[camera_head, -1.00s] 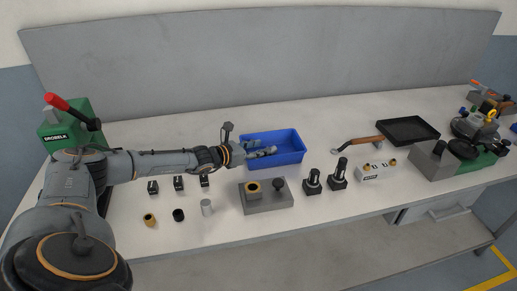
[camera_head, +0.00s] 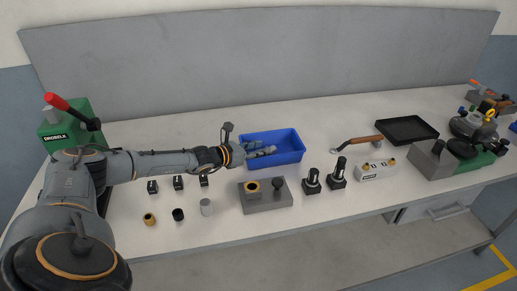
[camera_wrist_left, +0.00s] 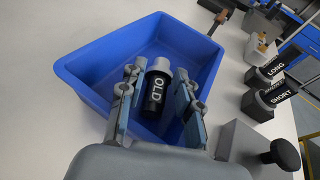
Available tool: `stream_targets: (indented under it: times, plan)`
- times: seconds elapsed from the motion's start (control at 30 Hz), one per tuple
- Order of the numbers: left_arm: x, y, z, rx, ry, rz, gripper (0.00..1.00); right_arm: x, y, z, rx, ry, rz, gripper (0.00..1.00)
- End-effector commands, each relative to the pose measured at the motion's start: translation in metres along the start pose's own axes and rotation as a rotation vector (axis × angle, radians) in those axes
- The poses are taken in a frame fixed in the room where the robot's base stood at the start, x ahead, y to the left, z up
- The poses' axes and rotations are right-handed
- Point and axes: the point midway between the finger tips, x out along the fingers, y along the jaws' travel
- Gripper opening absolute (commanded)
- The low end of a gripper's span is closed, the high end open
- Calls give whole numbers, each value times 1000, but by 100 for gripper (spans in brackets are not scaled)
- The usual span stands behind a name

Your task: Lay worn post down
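The worn post (camera_wrist_left: 157,88), a black and grey cylinder marked OLD, is in the blue bin (camera_wrist_left: 95,62) in the left wrist view. The bin also shows in the head view (camera_head: 288,157). My left gripper (camera_wrist_left: 160,95) reaches into the bin with one finger on each side of the post. Gaps show between the fingers and the post, so the gripper looks open. In the head view my left gripper (camera_head: 262,152) is over the bin's left side, and the post cannot be made out there. My right gripper is not in view.
A grey block (camera_head: 268,201) stands in front of the bin. Posts marked SHORT (camera_wrist_left: 268,99) and LONG (camera_wrist_left: 268,70) stand right of it. Several small cylinders and black blocks lie at the left. A black tray (camera_head: 407,130) is at the right.

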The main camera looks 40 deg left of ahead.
Motion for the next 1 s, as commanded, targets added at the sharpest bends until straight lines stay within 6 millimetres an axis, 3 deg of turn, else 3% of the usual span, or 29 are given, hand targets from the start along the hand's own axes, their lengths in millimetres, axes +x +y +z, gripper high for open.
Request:
stream_targets:
  times: [0.03,0.53,1.0]
  plan:
    - [1,-9,-7,-2,9,-15,59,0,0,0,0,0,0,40]
    - [1,-9,-7,-1,12,-16,59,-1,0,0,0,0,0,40]
    - [-13,-5,41,-1,5,-9,59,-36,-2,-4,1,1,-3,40]
